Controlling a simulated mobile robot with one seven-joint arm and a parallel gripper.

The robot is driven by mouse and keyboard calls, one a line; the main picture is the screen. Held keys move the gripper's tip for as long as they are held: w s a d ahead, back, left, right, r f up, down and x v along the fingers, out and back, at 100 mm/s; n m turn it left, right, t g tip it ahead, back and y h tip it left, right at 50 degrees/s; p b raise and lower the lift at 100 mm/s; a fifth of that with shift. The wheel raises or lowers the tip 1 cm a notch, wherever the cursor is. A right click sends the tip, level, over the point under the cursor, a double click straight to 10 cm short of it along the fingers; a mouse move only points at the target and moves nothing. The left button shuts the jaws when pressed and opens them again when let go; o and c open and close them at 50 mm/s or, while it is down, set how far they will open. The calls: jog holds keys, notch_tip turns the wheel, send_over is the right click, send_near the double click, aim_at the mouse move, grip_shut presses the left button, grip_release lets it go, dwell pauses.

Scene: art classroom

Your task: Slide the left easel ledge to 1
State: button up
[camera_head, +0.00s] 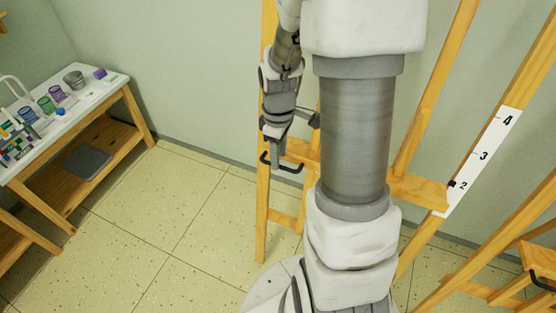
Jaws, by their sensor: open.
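The left easel (263,215) is wooden and stands against the wall, partly hidden behind my arm. Its wooden ledge (418,189) crosses the frame, with its middle hidden by my arm. A black handle (291,170) sits at the ledge's left part. A white scale strip (481,163) on the right upright shows 2, 3 and 4; I cannot make out a 1. A black pointer (452,184) at the ledge's right end is beside the 2. My gripper (276,160) is open, pointing down at the handle. I cannot tell whether it touches it.
Another wooden easel with a ledge (541,258) and black handle (543,284) stands at the lower right. A table (75,108) with colored cups stands at the left. The tiled floor (160,215) between is clear.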

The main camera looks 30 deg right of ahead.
jog(key=shift+f, duration=1.05)
grip_shut()
dwell(0.7)
